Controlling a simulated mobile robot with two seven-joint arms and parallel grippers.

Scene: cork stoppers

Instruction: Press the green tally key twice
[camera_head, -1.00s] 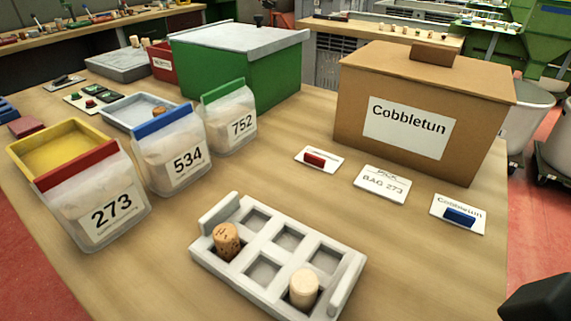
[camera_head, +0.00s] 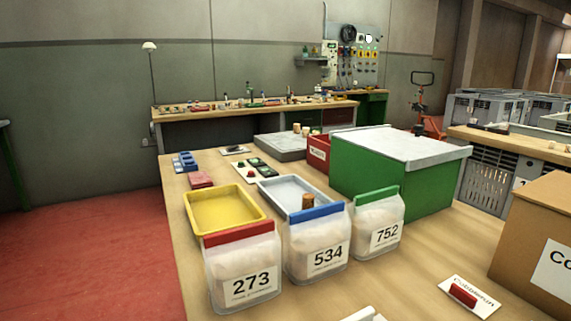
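A small white panel (camera_head: 243,179) lies on the table beyond the yellow tray. On it are small round red and green keys (camera_head: 251,173) and dark, green-tinged counter-like blocks (camera_head: 265,171). They are too small to tell apart surely or to read; I cannot tell whether any key is pressed. Neither of my grippers is in view.
Bags 273 (camera_head: 243,268), 534 (camera_head: 317,245) and 752 (camera_head: 377,223) stand before the yellow tray (camera_head: 195,213) and grey-blue tray (camera_head: 282,200). A green box (camera_head: 375,184) is right of the panel. Blue (camera_head: 185,162) and dark red (camera_head: 200,180) items lie left.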

